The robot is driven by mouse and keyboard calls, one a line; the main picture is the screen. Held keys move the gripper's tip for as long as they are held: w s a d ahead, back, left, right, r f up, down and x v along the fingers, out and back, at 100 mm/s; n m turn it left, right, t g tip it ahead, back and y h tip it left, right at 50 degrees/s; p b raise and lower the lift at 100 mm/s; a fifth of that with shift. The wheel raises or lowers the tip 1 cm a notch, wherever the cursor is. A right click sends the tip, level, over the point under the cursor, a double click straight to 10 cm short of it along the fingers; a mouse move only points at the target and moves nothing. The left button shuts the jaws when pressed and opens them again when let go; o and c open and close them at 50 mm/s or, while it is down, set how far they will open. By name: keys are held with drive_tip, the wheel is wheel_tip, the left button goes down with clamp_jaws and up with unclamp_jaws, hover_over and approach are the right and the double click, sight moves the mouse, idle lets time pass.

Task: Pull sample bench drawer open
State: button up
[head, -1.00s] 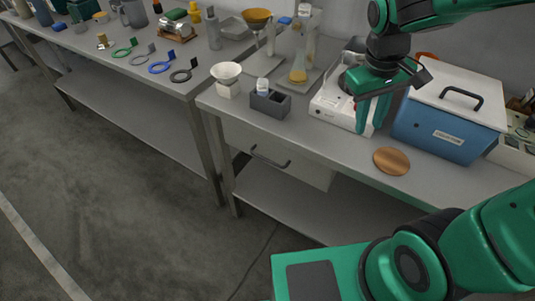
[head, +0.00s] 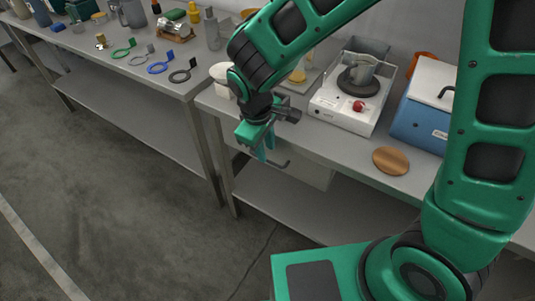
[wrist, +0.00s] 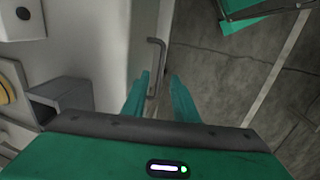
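The sample bench drawer (head: 312,173) is a pale grey front under the bench top, and it looks shut. Its dark bar handle (head: 283,164) shows just beside my fingers in the head view. In the wrist view the handle (wrist: 155,62) stands off the pale drawer front (wrist: 143,35), in line with the gap between my fingers. My gripper (head: 263,157) is in front of the drawer, pointing down toward the handle. In the wrist view my gripper (wrist: 160,75) has its two green fingers apart with nothing held. I cannot tell whether the handle is between the fingertips or just beyond them.
On the bench top (head: 335,145) stand a white hotplate (head: 343,110), a blue box (head: 420,127) and a copper-coloured disc (head: 391,161). The floor (head: 130,200) in front is clear.

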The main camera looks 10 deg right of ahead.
sight(268, 156)
drive_tip(key=f, duration=0.4)
drive_tip(key=shift+w+d+f, duration=0.15)
drive_tip(key=shift+w+d, duration=0.15)
clamp_jaws()
idle(1.1)
drive_tip(key=shift+d, duration=0.1)
